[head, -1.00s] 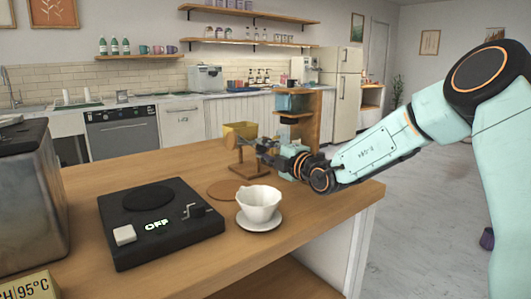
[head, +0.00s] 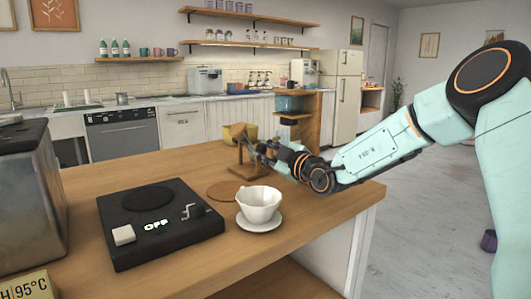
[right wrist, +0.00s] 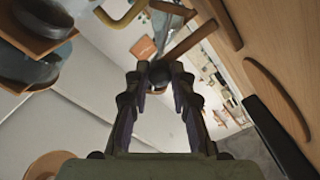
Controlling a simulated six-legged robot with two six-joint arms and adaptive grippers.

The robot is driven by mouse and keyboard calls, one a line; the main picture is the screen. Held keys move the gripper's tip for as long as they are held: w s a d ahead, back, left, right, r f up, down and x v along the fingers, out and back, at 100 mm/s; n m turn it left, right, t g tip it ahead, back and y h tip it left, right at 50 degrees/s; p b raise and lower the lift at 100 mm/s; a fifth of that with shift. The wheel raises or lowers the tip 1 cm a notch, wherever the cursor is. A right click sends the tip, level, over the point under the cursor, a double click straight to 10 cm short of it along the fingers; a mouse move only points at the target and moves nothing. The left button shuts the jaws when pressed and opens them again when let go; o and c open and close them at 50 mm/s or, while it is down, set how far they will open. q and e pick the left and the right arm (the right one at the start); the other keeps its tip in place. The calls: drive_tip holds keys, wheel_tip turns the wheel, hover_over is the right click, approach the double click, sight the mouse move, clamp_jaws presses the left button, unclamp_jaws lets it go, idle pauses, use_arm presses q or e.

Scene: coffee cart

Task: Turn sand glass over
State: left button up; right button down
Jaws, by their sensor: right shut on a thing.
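The sand glass (head: 238,131) is a small brown wooden piece on a wooden stand (head: 249,171) at the back of the counter. It looks tilted, and its glass and sand cannot be made out. My right gripper (head: 252,146) reaches in from the right at the height of the stand's top and is shut on it. In the right wrist view the fingers (right wrist: 160,72) close around a dark round part, with wooden parts beyond. My left gripper is not in view.
A white dripper cup on a saucer (head: 259,223), a round brown mat (head: 222,191) and a black scale reading OFF (head: 160,246) are on the wooden counter (head: 120,174). A yellow container (head: 249,132) and a wooden shelf unit (head: 294,123) stand behind the gripper.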

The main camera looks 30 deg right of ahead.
drive_tip(key=shift+f, duration=0.15)
idle(0.3)
drive_tip(key=c, duration=1.1)
unclamp_jaws()
drive_tip(key=shift+c, duration=0.2)
drive_tip(key=shift+s, duration=0.1)
drive_tip(key=shift+s+d, duration=0.15)
drive_tip(key=shift+s, duration=0.8)
drive_tip(key=shift+s+d, duration=0.1)
drive_tip(key=shift+s, duration=1.5)
drive_tip(key=shift+s+d+m, duration=0.25)
drive_tip(key=shift+s+m, duration=0.05)
drive_tip(key=shift+s, duration=0.55)
drive_tip(key=shift+s+a, duration=0.2)
drive_tip(key=shift+s, duration=0.05)
